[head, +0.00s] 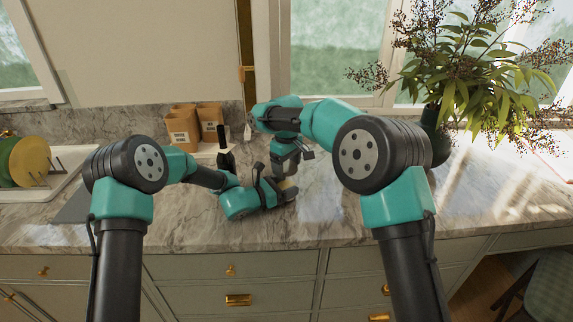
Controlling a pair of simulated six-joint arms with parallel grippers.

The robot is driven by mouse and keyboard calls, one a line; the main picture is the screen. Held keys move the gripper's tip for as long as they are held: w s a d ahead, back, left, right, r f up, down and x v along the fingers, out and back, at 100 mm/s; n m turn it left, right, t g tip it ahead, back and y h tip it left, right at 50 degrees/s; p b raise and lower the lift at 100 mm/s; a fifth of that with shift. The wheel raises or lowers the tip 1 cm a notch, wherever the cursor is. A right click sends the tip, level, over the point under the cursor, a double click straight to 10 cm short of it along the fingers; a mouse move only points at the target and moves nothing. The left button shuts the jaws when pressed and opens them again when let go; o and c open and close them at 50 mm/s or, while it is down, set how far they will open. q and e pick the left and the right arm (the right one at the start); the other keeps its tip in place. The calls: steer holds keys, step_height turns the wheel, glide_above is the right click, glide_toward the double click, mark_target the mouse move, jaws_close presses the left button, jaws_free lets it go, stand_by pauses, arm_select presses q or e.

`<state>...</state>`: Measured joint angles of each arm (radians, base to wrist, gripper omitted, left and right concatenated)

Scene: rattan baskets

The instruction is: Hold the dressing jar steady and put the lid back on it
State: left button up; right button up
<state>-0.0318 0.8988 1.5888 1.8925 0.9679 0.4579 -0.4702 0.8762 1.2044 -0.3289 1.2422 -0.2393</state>
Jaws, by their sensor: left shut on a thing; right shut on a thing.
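The dressing jar (288,184) shows only as a small yellowish patch between my two grippers, above the marble counter. My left gripper (284,194) comes in low from the left and is shut on the jar. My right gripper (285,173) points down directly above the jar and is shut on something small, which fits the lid. The lid itself is hidden by the fingers, and I cannot tell whether it touches the jar's rim.
Two tan boxes (183,127) stand on a pale tray at the back. A dish rack with plates (30,160) is at the far left. A dark vase with a leafy plant (438,130) stands at the back right. The counter (330,205) right of the grippers is clear.

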steer(key=shift+c, duration=1)
steer(key=o, duration=1)
steer(key=shift+r, duration=0.15)
step_height(320, 180, up, 12)
steer(key=shift+f, duration=0.1)
arm_select(q)
steer(key=o, duration=1.7)
